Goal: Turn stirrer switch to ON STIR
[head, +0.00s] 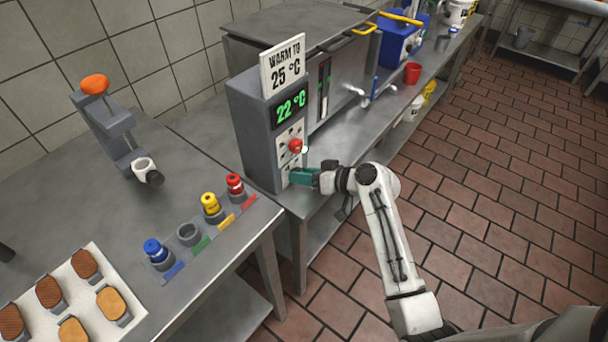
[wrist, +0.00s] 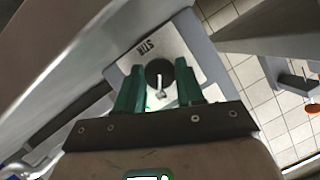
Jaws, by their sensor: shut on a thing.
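The grey control box (head: 252,140) stands on the steel counter, with a green 22 °C display (head: 291,109) and a red knob (head: 295,146) on its front. The stirrer switch (wrist: 157,69), a dark round knob with a pale pointer line, shows in the wrist view on a white plate (wrist: 181,43) marked STIR. My gripper (head: 300,175) is at the lower front of the box; in the wrist view its green fingers (wrist: 162,84) stand on either side of the switch, shut on it. In the head view my gripper hides the switch. The rest of the plate's marking is not readable.
A sign (head: 283,67) reading WARM TO 25 °C tops the box. A red cup (head: 412,73) and a blue machine (head: 398,42) stand farther along the counter.

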